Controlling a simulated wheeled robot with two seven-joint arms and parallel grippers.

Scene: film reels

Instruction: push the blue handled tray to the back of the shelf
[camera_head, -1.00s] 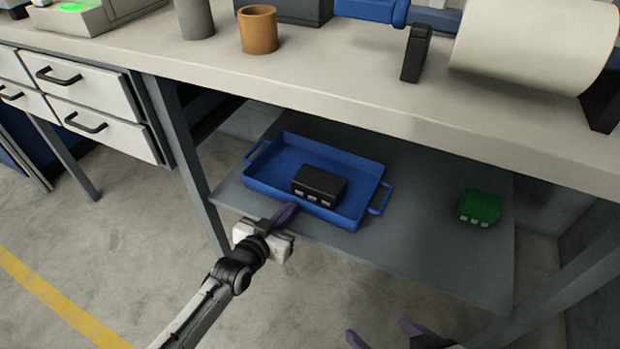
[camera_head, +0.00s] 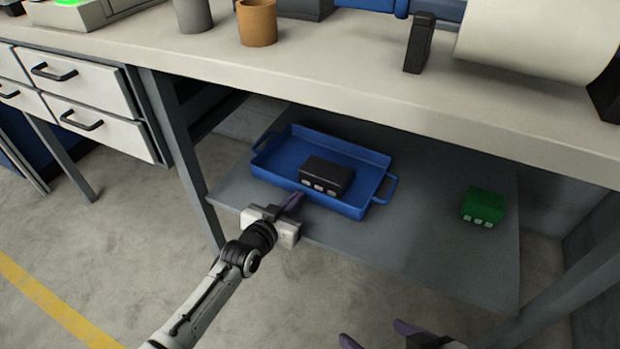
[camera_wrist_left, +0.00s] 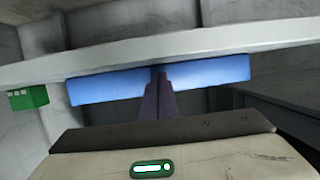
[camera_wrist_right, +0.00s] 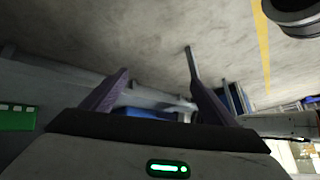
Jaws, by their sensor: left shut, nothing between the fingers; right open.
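The blue handled tray (camera_head: 290,158) lies on the grey lower shelf (camera_head: 420,225) under the workbench. A black box (camera_head: 326,175) with light squares on its front sits inside it. My left gripper (camera_head: 297,200) is shut, its fingertips at the front wall of the tray. In the left wrist view the closed fingers (camera_wrist_left: 158,80) overlap the middle of the blue tray wall (camera_wrist_left: 105,87); contact itself is hard to tell. My right gripper (camera_head: 375,333) is open and empty, low in front of the shelf; it also shows in the right wrist view (camera_wrist_right: 158,75).
A green box (camera_head: 483,205) stands on the shelf, right of the tray with a gap between. The bench top (camera_head: 300,75) overhangs the shelf. A bench leg (camera_head: 180,150) stands at the left. Bare shelf shows behind the tray.

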